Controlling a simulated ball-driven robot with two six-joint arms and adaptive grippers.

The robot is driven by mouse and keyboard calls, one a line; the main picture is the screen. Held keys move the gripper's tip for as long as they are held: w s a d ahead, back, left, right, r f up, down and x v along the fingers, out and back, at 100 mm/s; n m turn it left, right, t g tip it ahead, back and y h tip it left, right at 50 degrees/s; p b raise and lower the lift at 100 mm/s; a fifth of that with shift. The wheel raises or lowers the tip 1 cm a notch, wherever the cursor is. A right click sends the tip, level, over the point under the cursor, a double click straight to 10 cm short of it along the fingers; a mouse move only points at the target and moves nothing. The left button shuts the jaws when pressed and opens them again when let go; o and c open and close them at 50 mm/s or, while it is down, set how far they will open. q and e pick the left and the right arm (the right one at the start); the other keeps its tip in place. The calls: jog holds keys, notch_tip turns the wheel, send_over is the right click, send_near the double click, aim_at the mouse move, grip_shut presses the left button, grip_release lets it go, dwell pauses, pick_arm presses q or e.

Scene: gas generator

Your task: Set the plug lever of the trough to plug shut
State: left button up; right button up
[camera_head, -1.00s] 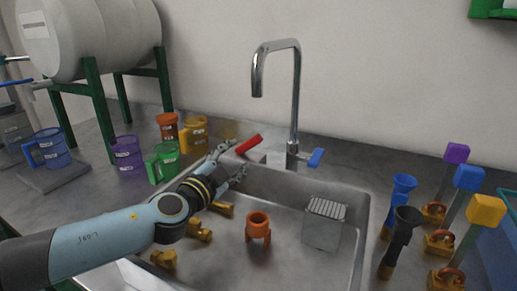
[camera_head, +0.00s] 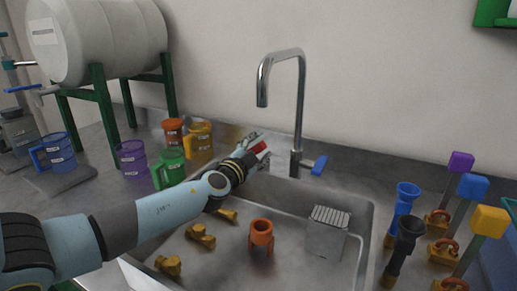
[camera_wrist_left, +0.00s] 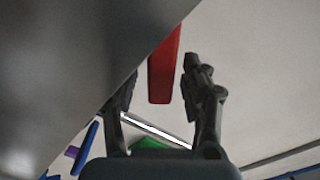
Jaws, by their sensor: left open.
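The red plug lever (camera_head: 258,147) stands at the back left rim of the metal trough (camera_head: 290,196). My left gripper (camera_head: 252,142) is at this lever, and its hand hides part of the lever in the head view. In the left wrist view the red lever (camera_wrist_left: 163,72) shows between the two fingers of my open left gripper (camera_wrist_left: 160,84). The plug is not seen. My right gripper is not in view.
A tall faucet (camera_head: 299,110) with a blue handle (camera_head: 319,165) stands right of the lever. Brass fittings (camera_head: 200,236), an orange piece (camera_head: 261,235) and a grey box (camera_head: 326,232) are in the trough. Coloured mugs (camera_head: 170,167) stand left, near my arm.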

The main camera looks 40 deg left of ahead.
pick_arm(q)
jog(key=shift+c, duration=0.4)
grip_shut()
jog(key=a+n+b, duration=0.1)
jog(key=n+b, duration=0.1)
jog(key=a+r+n+b, duration=0.1)
jog(key=n+b, duration=0.1)
jog(key=b, duration=0.1)
jog(key=s+a+n+b, duration=0.1)
jog(key=n+b, duration=0.2)
jog(key=shift+s+a+r, duration=0.1)
jog(key=shift+a+r, duration=0.05)
jog(key=shift+r, duration=0.2)
jog(key=shift+s+a+r+n+b, duration=0.2)
jog(key=shift+a+n+b, duration=0.3)
jog(key=shift+n+b, duration=0.3)
jog(key=shift+a+r+n, duration=0.1)
jog(key=shift+a+n, duration=0.25)
jog(key=shift+n, duration=0.45)
